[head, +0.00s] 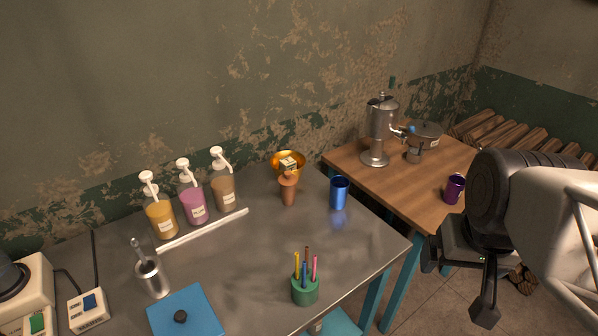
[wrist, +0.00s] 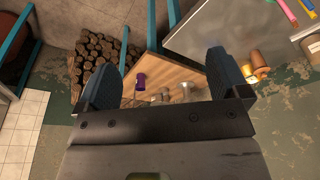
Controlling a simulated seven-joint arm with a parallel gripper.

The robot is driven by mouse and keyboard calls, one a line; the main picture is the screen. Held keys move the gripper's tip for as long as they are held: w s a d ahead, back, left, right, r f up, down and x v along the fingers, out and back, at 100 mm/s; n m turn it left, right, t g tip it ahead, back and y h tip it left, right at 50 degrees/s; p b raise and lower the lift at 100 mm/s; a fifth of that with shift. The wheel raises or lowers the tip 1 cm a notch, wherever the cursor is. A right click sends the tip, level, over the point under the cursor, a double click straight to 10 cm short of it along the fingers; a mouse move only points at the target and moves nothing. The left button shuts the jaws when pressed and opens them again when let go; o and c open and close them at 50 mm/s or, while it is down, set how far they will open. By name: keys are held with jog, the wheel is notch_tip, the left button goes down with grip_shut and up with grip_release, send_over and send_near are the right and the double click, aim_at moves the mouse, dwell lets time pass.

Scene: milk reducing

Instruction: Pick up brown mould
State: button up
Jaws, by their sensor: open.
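A small brown mould (head: 288,192), shaped like a narrow cup with a wider top, stands upright on the grey metal table (head: 255,262), near its back edge. A golden bowl (head: 291,158) with a small labelled item is just behind it. My gripper (head: 459,283) is at the right of the head view, beyond the grey table's right edge and well apart from the mould. It is open and empty. In the wrist view its two fingers (wrist: 166,84) are spread wide, with brown and golden items small at the far right.
A blue cup (head: 339,193) stands right of the mould. Several pump bottles (head: 192,204) stand left, a green pen holder (head: 305,289) in front. A wooden table (head: 408,187) at right holds a metal urn (head: 380,135), a pot and a purple mug (head: 454,188). The grey table's middle is clear.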

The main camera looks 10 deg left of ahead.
jog(key=m+g+y, duration=0.1)
jog(key=m+y, duration=1.3)
jog(key=m, duration=0.5)
send_near(288, 173)
jog(key=shift+a+f, duration=0.8)
jog(key=shift+a, duration=0.25)
jog(key=shift+a, duration=0.1)
jog(key=shift+x, duration=1.2)
jog(key=shift+x, duration=2.6)
jog(key=shift+w, duration=0.2)
